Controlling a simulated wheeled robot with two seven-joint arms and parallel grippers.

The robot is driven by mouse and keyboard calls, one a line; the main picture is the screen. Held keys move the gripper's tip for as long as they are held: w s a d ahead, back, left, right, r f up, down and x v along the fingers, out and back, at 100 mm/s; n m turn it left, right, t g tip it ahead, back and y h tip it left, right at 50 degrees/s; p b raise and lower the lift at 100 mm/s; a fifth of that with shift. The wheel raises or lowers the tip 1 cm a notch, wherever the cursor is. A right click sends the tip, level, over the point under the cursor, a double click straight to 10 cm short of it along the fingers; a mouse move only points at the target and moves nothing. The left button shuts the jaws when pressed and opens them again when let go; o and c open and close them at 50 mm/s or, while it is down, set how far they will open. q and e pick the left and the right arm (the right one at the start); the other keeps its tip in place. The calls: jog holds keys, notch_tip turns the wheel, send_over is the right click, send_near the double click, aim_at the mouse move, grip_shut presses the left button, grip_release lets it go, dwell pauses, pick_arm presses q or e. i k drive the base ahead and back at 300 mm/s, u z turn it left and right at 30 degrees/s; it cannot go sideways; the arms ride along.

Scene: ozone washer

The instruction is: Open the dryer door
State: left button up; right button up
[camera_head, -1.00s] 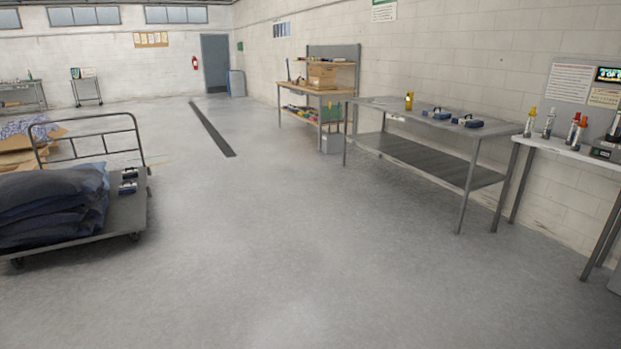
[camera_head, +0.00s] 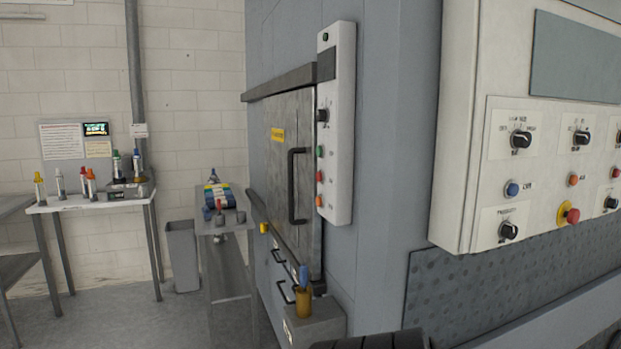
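A grey metal door (camera_head: 283,160) with a yellow label is set in the side of a large blue-grey machine (camera_head: 385,190), in the middle of the head view. It looks shut. A black vertical bar handle (camera_head: 292,186) is on its right part. A narrow white control strip (camera_head: 336,125) with a dark knob and coloured buttons stands right of the handle. No label readable here names the dryer. Neither of my grippers shows clearly; a dark part at the bottom edge cannot be made out.
A large control box (camera_head: 462,130) juts out at the right. A grey cart (camera_head: 228,284), a bin (camera_head: 183,256) and a table with bottles (camera_head: 95,203) stand left. Some floor is clear at lower left.

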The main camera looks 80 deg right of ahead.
aim_at(290, 124)
jog(key=z, duration=2.45)
jog(key=k, duration=0.65)
jog(key=u, duration=0.8)
jog(key=i, duration=0.95)
jog(key=u, duration=0.5)
jog(key=i, duration=1.4)
jog(key=z, duration=0.8)
